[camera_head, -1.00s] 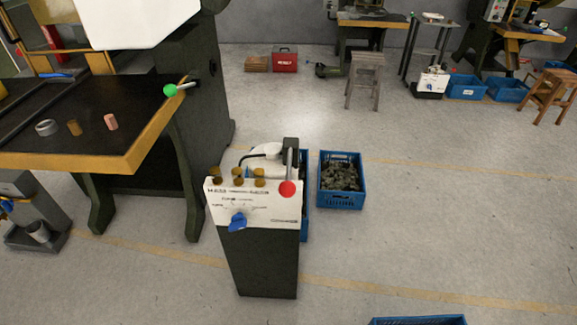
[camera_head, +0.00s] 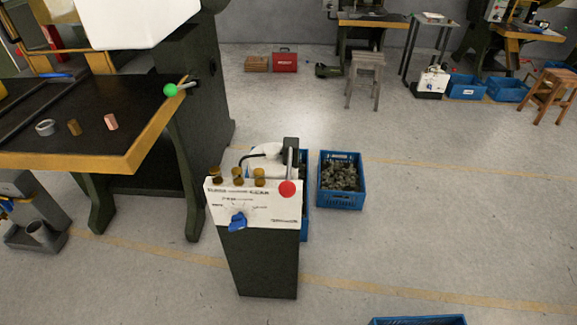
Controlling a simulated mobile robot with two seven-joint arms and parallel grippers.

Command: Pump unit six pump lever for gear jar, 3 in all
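A pump unit (camera_head: 262,235) stands upright on the floor near the middle, a dark cabinet with a white top panel. Its lever (camera_head: 290,165) is a grey rod with a red ball knob (camera_head: 287,188) at the panel's right end. Several brass caps (camera_head: 237,176) line the panel's upper edge, and a blue knob (camera_head: 237,221) sits on its front. A similar white and dark unit (camera_head: 433,80) stands far back right. I cannot pick out a gear jar. Neither gripper is in view.
A machine table (camera_head: 130,155) with a green-knobbed lever (camera_head: 171,90) stands at left. A blue crate of dark parts (camera_head: 342,201) sits right of the pump unit; another crate rim (camera_head: 418,321) shows at the bottom. A stool (camera_head: 365,75) stands behind.

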